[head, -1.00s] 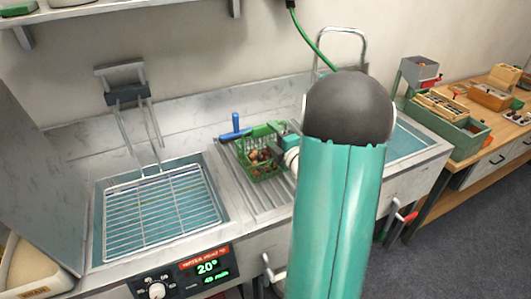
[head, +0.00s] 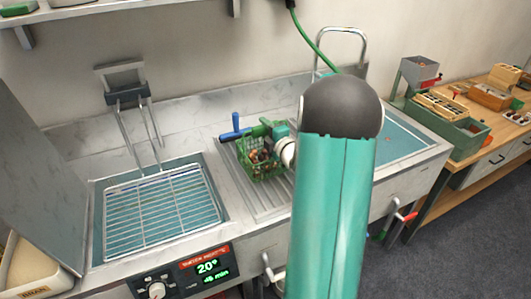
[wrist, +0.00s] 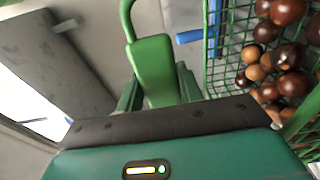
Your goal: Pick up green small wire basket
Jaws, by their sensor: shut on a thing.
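The green small wire basket (head: 262,169) holds brown chestnuts and is over the ribbed drainboard between the two basins in the head view. In the wrist view its green mesh (wrist: 222,72) and the chestnuts fill the upper right. My gripper (wrist: 158,88) is shut on the basket's green handle, which rises between the fingers at the middle of the wrist view. In the head view my gripper (head: 268,132) is at the basket's top, partly hidden by my arm. I cannot tell how far the basket's bottom is from the drainboard.
A water basin with a wire rack (head: 160,212) is at left, with a control panel (head: 190,277) in front. A blue-handled item (head: 235,128) lies behind the basket. Another basin (head: 400,135) is at right, beside a wooden workbench (head: 500,135) with boxes.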

